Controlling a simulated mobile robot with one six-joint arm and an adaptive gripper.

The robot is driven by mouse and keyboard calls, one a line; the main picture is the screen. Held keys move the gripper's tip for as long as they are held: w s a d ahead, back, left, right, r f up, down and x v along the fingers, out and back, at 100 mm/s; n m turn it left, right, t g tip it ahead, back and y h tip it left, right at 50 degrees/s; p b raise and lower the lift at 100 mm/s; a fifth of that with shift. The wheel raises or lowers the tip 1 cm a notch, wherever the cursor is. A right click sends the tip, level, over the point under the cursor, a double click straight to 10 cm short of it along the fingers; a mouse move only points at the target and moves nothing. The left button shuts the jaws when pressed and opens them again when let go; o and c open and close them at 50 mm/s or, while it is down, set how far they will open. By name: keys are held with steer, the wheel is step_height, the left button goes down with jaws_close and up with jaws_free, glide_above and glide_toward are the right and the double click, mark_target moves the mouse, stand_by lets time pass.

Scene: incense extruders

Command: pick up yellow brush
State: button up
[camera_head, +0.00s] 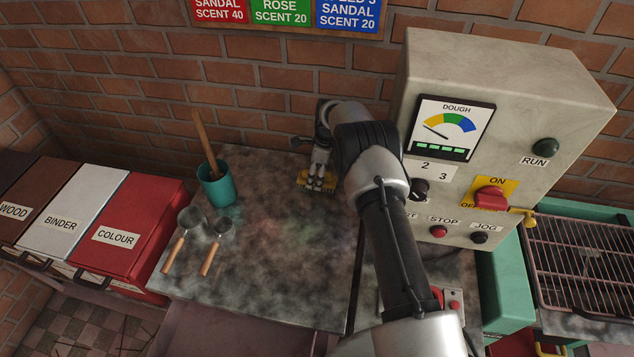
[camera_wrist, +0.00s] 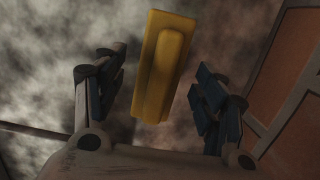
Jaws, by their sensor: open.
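The yellow brush (camera_wrist: 163,70) shows in the wrist view as a yellow block with a raised bar on top, slightly tilted in the picture. It lies between the two fingers of my gripper (camera_wrist: 160,95), which are apart, with a gap visible on each side. In the head view the brush (camera_head: 318,182) is on the stained table top, and my gripper (camera_head: 318,172) is pointing down right over it. The gripper and arm hide part of the brush there. I cannot tell how high the fingers are above the table.
A teal cup (camera_head: 217,186) with a wooden stick and two wood-handled scoops (camera_head: 182,238) stand or lie left on the table (camera_head: 270,285). The control box (camera_head: 480,120) is close on the right. A brick wall (camera_head: 230,90) is behind. The table's front middle is clear.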

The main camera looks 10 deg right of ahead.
steer(key=shift+f, duration=0.25)
steer(key=shift+c, duration=0.4)
steer(key=c, duration=1)
steer(key=shift+c, duration=0.6)
steer(key=shift+r, duration=0.15)
